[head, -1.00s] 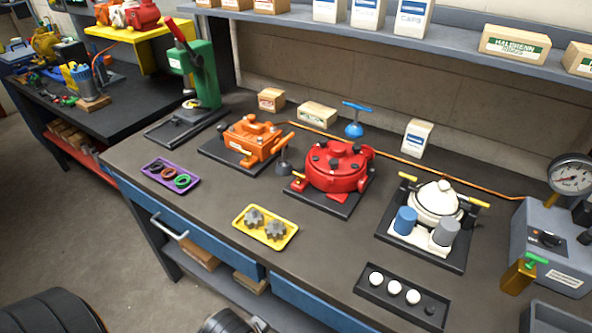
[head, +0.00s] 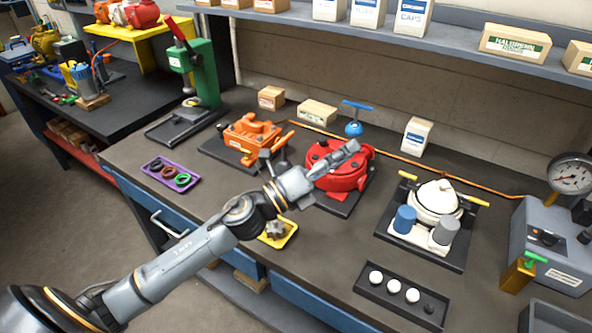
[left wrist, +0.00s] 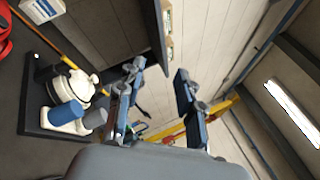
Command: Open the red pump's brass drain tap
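The red pump (head: 348,181) sits on a dark base plate on the bench in the head view. Part of a red thing (left wrist: 4,38), probably this pump, shows at the left edge of the left wrist view. My left gripper (head: 350,149) reaches in front of and above the pump, covering part of its top and left side. The brass drain tap at the pump's left is hidden behind my arm. In the left wrist view the fingers (left wrist: 157,80) stand apart with nothing between them. My right gripper is not in view.
An orange pump (head: 251,139) stands to the left and a white pump (head: 438,200) to the right. A yellow tray (head: 290,228) lies partly under my arm. A black tray (head: 372,293) with white balls is near the front. A blue-handled tool (head: 354,129) stands behind the red pump.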

